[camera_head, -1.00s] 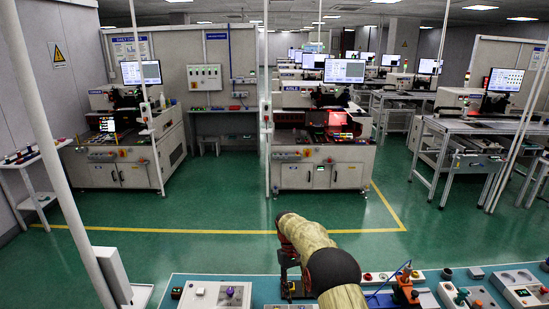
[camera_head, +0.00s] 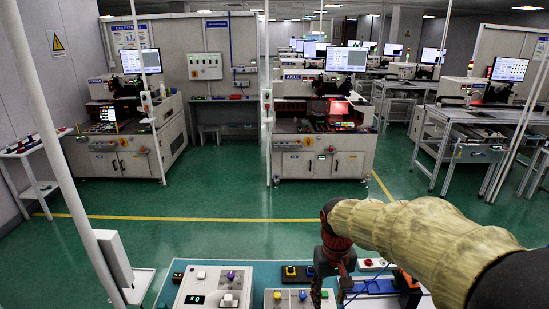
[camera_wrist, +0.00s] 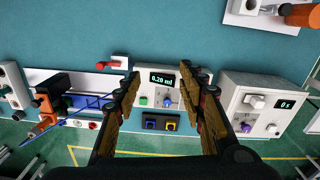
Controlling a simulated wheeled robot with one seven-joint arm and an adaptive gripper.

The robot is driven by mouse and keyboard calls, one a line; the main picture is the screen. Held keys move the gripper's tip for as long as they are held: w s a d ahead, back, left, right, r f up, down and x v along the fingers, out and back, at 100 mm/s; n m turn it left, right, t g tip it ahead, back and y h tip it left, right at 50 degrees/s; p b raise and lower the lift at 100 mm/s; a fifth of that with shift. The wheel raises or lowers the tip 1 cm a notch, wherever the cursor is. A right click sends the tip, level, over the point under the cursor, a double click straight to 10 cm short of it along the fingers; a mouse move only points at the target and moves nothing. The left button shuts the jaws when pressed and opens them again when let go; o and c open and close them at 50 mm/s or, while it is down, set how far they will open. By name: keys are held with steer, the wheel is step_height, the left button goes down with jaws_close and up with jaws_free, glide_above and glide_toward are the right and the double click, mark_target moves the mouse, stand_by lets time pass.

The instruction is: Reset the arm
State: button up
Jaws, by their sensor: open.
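My arm (camera_head: 420,235) reaches in from the right side of the head view, over the front bench. My gripper (camera_head: 326,292) hangs down at its end, above the bench; its tips are hard to make out there. In the wrist view my gripper (camera_wrist: 160,84) is open, with one finger on each side and nothing held between them. A small white meter box (camera_wrist: 158,88) reading 0.20 ml shows between the fingers, below them on the bench. I cannot tell the exact height of the fingers above it.
The blue-green bench (camera_head: 252,272) holds a white control box (camera_head: 214,288) with a purple knob, a black button box (camera_head: 296,274), and an orange-handled device (camera_head: 408,281) by a blue cable. Green floor (camera_head: 240,237) beyond is clear up to white machines (camera_head: 320,157).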

steer(key=s+d+r+t+b, duration=0.1)
steer(key=s+d+r+t, duration=0.1)
steer(key=s, duration=0.8)
steer(key=s+d+r+m+t+b, duration=0.1)
steer(key=s+r, duration=0.4)
steer(key=s, duration=0.5)
steer(key=shift+s+d+r+t+b, duration=0.3)
steer(key=shift+d+t+b, duration=0.4)
steer(key=shift+t, duration=0.6)
steer(key=shift+d, duration=0.1)
